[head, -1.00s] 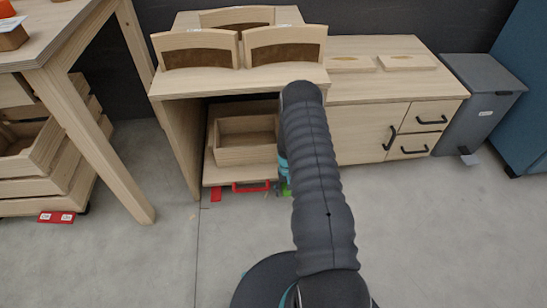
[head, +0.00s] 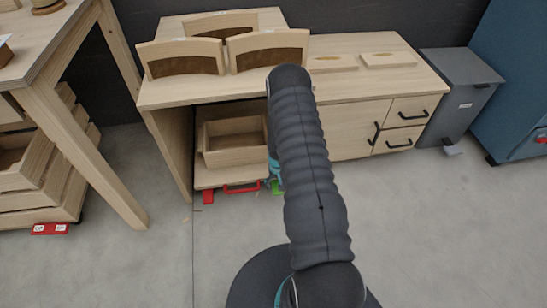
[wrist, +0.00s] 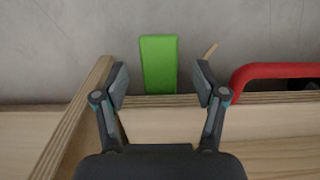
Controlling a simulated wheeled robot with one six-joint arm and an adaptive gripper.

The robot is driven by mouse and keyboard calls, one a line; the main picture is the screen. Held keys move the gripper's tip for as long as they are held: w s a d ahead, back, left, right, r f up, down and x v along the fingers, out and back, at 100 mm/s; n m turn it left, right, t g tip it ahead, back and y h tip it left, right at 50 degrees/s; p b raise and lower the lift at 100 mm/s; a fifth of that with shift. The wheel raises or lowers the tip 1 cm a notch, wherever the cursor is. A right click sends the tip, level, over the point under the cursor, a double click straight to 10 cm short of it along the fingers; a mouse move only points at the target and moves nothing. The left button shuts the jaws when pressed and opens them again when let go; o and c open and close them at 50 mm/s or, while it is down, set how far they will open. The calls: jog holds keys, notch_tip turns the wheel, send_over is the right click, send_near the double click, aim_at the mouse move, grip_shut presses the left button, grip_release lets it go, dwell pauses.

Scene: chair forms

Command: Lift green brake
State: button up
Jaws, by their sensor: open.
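The green brake (wrist: 158,65) is a small flat green tab at the edge of the low wooden cart (wrist: 160,124). In the wrist view it lies straight ahead, between and just beyond the two open fingers of my gripper (wrist: 159,83), which is empty. In the head view only a bit of the green brake (head: 276,187) shows beside my arm, which hides most of my gripper. The cart (head: 212,178) stands under the desk and carries an open wooden box (head: 230,157).
A red handle (head: 241,188) is on the cart's front, right of the green brake in the wrist view (wrist: 275,70). A red brake (head: 208,197) is at the cart's left. The desk's side panel (head: 172,150) stands left. The floor in front is clear.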

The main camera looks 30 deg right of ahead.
jog(key=s+a+r, duration=0.2)
jog(key=s+r, duration=0.1)
jog(key=r, duration=1)
jog(key=s+a+r+g, duration=0.1)
jog(key=s+a+r, duration=0.1)
jog(key=r, duration=1.1)
jog(key=shift+s+a+r+n+b, duration=0.15)
jog(key=shift+s+a+n+b, duration=0.15)
jog(key=shift+s+a, duration=0.15)
jog(key=shift+t, duration=0.5)
jog(key=w+d+f+b, duration=0.1)
jog(key=f, duration=0.8)
jog(key=w+d+f+b, duration=0.1)
jog(key=w+d+f, duration=0.1)
jog(key=f, duration=0.8)
jog(key=w+d+f+b, duration=0.1)
jog(key=w+f+b, duration=0.1)
jog(key=f, duration=0.8)
jog(key=shift+w+d, duration=0.1)
jog(key=shift+d, duration=0.3)
